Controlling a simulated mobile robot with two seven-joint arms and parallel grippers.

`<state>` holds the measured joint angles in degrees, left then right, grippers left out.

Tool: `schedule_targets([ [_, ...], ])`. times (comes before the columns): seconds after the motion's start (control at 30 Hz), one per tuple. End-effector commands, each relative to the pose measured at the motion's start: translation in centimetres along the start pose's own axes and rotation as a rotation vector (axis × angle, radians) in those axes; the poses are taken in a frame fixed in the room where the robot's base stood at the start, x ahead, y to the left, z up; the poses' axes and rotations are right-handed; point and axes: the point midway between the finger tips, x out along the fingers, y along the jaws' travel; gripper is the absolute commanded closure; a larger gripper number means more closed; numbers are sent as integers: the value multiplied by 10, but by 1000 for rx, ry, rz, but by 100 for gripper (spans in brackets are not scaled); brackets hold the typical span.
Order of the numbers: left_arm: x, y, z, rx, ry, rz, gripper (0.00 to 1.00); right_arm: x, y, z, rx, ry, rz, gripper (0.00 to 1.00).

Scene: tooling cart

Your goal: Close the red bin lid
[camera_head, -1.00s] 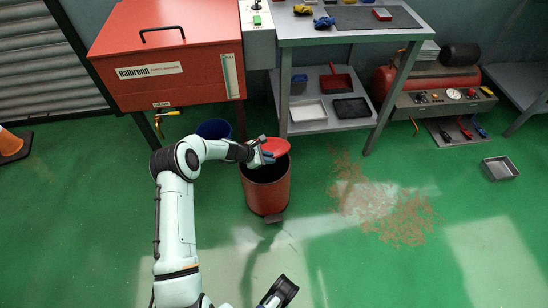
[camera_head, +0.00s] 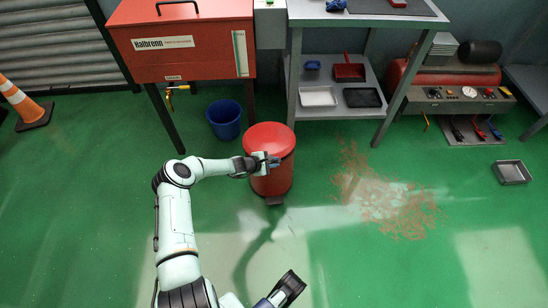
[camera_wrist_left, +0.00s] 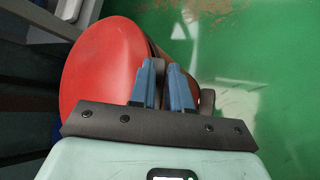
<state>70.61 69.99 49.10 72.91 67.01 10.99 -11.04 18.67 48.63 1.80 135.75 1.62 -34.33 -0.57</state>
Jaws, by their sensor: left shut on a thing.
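The red bin (camera_head: 279,183) stands upright on the green floor. Its round red lid (camera_head: 267,138) lies flat over its top, and no dark opening shows. The lid also fills the left of the left wrist view (camera_wrist_left: 98,70). My left gripper (camera_head: 270,162) is at the front right edge of the lid. In the left wrist view its blue fingers (camera_wrist_left: 164,72) are shut on a dark grey tab at the lid's edge. A dark pedal (camera_head: 274,200) shows at the bin's foot. My right gripper (camera_head: 287,288) is low in the head view, away from the bin; its jaw state is unclear.
A blue bucket (camera_head: 224,119) stands behind and left of the bin. Brown debris (camera_head: 385,205) lies on the floor to the right. The floor in front is mostly clear.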

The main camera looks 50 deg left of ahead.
Motion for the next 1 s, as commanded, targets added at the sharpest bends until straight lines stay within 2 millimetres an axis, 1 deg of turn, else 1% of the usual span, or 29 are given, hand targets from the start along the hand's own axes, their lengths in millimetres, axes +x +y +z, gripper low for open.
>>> schedule_targets([
  [0.03,1,-1,-7,-2,8,17,100,-3,-2,-3,-3,9,-4,0],
  [0.13,5,-5,-11,21,9,36,100,-5,-5,-5,-5,16,-8,0],
  [0.2,8,-6,-14,34,9,48,100,-6,-5,-3,-5,8,-8,0],
  [0.4,12,-8,-18,55,9,65,100,-8,-6,1,-6,-4,-9,0],
  [0.83,13,-8,-18,61,8,69,100,-8,-6,2,-6,-6,-9,0],
  [0.87,13,-8,-18,61,8,69,77,-8,-6,2,-6,-6,-9,0],
  [0.9,13,-8,-18,61,8,69,69,-8,-6,2,-6,-6,-9,0],
  [1.0,13,-8,-17,62,7,69,69,-8,-6,2,-6,-6,-9,0],
])
